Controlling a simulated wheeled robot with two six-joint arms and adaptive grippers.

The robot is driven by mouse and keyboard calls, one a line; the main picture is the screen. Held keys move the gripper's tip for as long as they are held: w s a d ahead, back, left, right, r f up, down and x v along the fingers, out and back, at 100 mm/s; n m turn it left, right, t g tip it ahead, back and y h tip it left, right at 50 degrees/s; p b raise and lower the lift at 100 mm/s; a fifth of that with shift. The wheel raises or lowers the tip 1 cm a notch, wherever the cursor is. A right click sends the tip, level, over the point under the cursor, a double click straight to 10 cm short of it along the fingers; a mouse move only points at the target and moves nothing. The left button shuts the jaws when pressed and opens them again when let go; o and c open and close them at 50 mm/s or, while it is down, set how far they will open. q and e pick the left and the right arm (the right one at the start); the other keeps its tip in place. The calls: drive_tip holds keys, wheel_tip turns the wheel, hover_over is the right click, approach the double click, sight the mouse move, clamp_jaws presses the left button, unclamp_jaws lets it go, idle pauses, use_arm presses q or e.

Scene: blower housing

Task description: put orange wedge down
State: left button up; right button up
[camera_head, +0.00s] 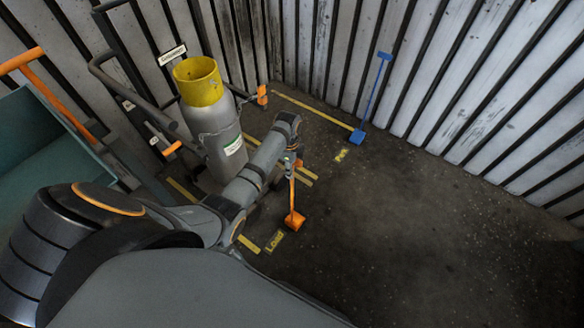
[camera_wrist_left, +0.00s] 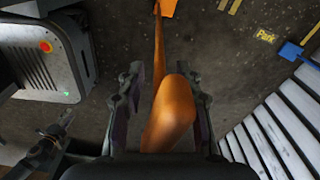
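The orange wedge (camera_head: 294,220) hangs or stands at the lower end of a long thin orange handle, beside the yellow "Load" marking (camera_head: 275,241). I cannot tell whether it touches the floor. My left gripper (camera_head: 292,163) is at the top of the handle. In the left wrist view, the thick orange handgrip (camera_wrist_left: 172,112) lies between the two fingers of my left gripper (camera_wrist_left: 164,85), which look closed around it. The wedge (camera_wrist_left: 167,7) is cut off at the top edge there.
A grey cylinder with a yellow collar (camera_head: 198,82) stands behind my left arm. A blue wedge (camera_head: 357,136) with a long handle stands by the "Park" marking (camera_head: 341,155). Ribbed metal walls (camera_head: 470,80) close off the back and right. The dark floor (camera_head: 400,230) to the right is clear.

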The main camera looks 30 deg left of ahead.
use_arm(q)
drive_tip(key=r, duration=0.4)
drive_tip(key=r+p, duration=0.1)
drive_tip(key=r, duration=0.3)
drive_tip(key=r+p, duration=0.1)
drive_tip(key=r, duration=0.3)
drive_tip(key=shift+s+a+r, duration=0.1)
drive_tip(key=shift+a, duration=0.2)
